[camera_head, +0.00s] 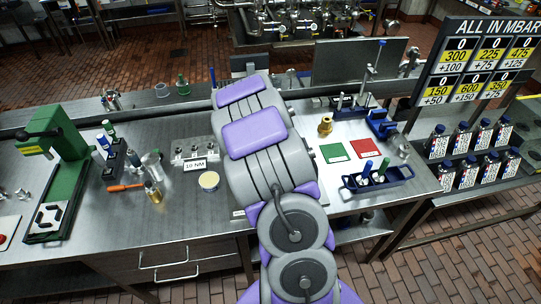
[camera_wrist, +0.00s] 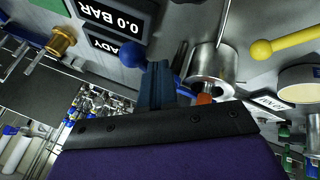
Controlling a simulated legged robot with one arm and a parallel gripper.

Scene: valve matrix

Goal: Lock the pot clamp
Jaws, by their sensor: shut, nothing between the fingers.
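In the wrist view a steel cylindrical pot (camera_wrist: 212,62) stands right of my fingers, with a thin rod rising past it. A yellow ball-ended lever (camera_wrist: 288,44) lies further right. A blue ball knob (camera_wrist: 132,54) is just left of my fingertips. I cannot tell which of these parts belongs to the pot clamp. My gripper (camera_wrist: 157,78) is shut and empty; its dark blue fingers lie together, between the knob and the pot. An orange part (camera_wrist: 205,98) shows just below the pot. In the head view my arm hides the middle of the bench and my gripper.
A panel reading 0.0 BAR (camera_wrist: 115,18) and a brass fitting (camera_wrist: 61,41) are left in the wrist view.

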